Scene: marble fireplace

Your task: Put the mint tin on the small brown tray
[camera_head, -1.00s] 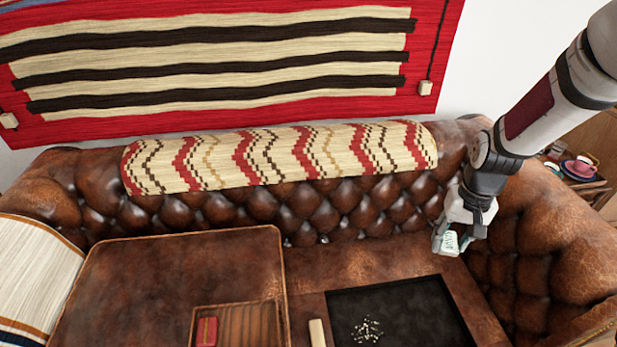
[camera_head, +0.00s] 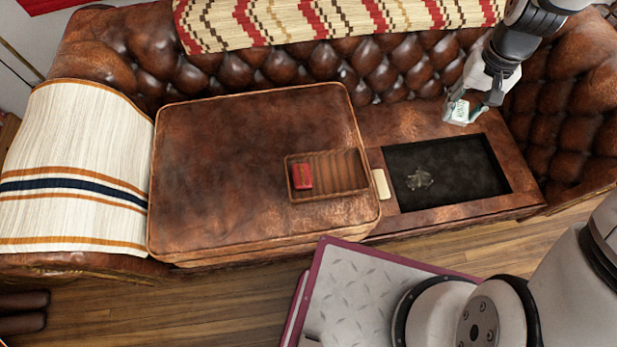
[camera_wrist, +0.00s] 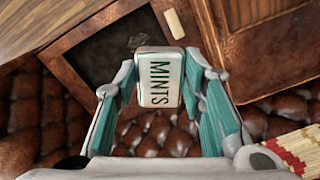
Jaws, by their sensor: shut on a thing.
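The mint tin (camera_wrist: 158,78) is pale with a green edge and the word MINTS on its face. My gripper (camera_head: 463,103) is shut on it and holds it in the air over the right part of the sofa, behind the black recess. In the wrist view the tin sits between the fingertips of my gripper (camera_wrist: 160,85). The small brown tray (camera_head: 343,187) is a striped wooden tray on the large leather cushion, left of and nearer than my gripper. A small red box (camera_head: 302,176) lies in its left part.
A black-bottomed recess (camera_head: 465,185) with a small pale heap (camera_head: 419,179) is right of the tray. A cream block (camera_head: 381,184) lies between them. The leather cushion (camera_head: 230,150) is clear left of the tray. The tufted sofa back (camera_head: 390,75) rises behind.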

